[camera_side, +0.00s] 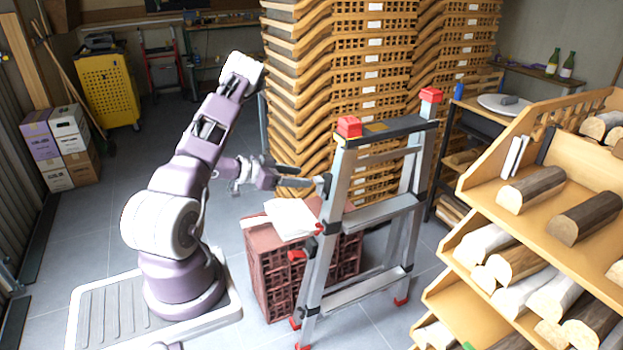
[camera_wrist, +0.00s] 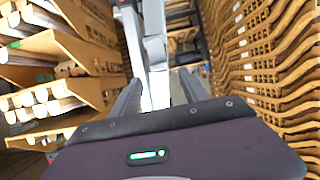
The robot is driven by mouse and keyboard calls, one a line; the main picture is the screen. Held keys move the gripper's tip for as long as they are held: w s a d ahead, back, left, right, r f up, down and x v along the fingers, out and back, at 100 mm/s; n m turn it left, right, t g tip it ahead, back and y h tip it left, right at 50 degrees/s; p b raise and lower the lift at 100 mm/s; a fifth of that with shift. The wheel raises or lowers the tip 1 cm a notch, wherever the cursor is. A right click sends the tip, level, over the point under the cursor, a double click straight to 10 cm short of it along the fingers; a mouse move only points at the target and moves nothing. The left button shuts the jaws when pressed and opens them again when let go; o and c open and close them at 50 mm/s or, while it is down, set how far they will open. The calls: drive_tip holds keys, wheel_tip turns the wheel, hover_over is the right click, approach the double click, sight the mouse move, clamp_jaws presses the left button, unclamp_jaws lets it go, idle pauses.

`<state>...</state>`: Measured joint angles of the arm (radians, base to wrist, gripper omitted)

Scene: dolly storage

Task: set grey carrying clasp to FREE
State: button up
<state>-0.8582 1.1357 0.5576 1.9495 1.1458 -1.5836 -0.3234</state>
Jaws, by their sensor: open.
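The folding stepladder (camera_side: 342,205) stands upright with its silver legs spread and red caps on top. A small grey piece (camera_side: 323,185) sits on its near left rail at the height of my fingers; it may be the grey carrying clasp, but its setting is too small to read. My gripper (camera_side: 312,184) reaches right to this rail, with its fingertips at or close beside the grey piece; contact is unclear. In the wrist view my gripper (camera_wrist: 158,86) is open, with a finger on each side of the ladder's silver rail (camera_wrist: 155,50). No clasp markings are legible there.
A dark red crate (camera_side: 268,268) with white paper (camera_side: 290,219) on it stands below my gripper, close to the ladder. Tall stacks of wooden trays (camera_side: 315,110) rise behind. A wooden shelf of logs (camera_side: 500,222) is at right.

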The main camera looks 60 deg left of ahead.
sight(316, 179)
drive_tip(key=x, duration=0.5)
clamp_jaws()
drive_tip(key=shift+s+f+t, duration=0.35)
drive_tip(key=shift+s+t, duration=0.15)
drive_tip(key=shift+t, duration=0.5)
drive_tip(key=shift+s+f+t, duration=0.4)
drive_tip(key=shift+s+t, duration=0.1)
drive_tip(key=shift+t, duration=0.5)
drive_tip(key=shift+s+f+t, duration=0.35)
drive_tip(key=shift+s+t, duration=0.1)
drive_tip(key=shift+t, duration=0.55)
unclamp_jaws()
